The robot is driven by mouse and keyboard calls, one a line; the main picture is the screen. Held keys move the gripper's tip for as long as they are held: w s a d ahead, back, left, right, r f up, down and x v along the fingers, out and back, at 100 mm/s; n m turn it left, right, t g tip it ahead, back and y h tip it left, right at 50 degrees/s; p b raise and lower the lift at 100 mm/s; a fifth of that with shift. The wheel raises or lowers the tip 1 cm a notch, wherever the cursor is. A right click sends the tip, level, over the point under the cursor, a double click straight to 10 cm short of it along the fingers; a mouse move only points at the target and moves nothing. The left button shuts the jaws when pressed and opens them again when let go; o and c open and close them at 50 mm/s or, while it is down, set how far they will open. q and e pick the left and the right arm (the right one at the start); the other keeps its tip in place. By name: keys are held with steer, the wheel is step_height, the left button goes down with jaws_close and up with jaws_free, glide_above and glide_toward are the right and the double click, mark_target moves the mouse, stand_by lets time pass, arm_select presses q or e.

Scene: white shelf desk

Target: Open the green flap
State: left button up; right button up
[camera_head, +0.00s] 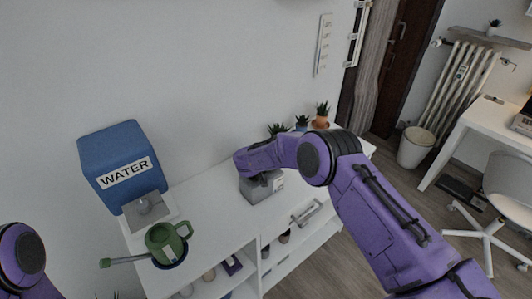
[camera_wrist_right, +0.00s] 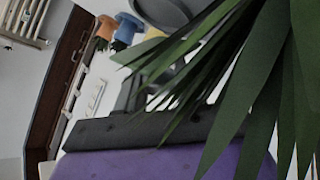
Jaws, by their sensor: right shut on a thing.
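A small grey box (camera_head: 262,192) with a pale label sits on the white shelf desk in the head view. My right arm reaches over to it, and my right gripper (camera_head: 266,180) is at its top, shut on part of it. The fingertips and the exact grip are hidden by the arm and too small to tell. In the right wrist view, long green plant leaves (camera_wrist_right: 240,75) cover much of the picture, close to the camera. Of my left arm only a part shows at the lower left; its gripper is out of frame.
A blue WATER container (camera_head: 122,160) and a green watering can (camera_head: 165,242) stand on the left of the white desk (camera_head: 215,215). Potted plants (camera_head: 320,118) stand behind the grey box. A silver handle (camera_head: 307,212) is at the front right. Desk is bare between can and box.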

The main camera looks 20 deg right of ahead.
stand_by(0.4)
steer(key=o, duration=0.9)
steer(key=shift+o, duration=0.2)
steer(key=shift+a+r, duration=0.1)
steer(key=b+v, duration=0.2)
steer(key=v, duration=0.8)
steer(key=shift+s, duration=0.2)
steer(key=shift+a, duration=0.1)
steer(key=shift+a, duration=0.1)
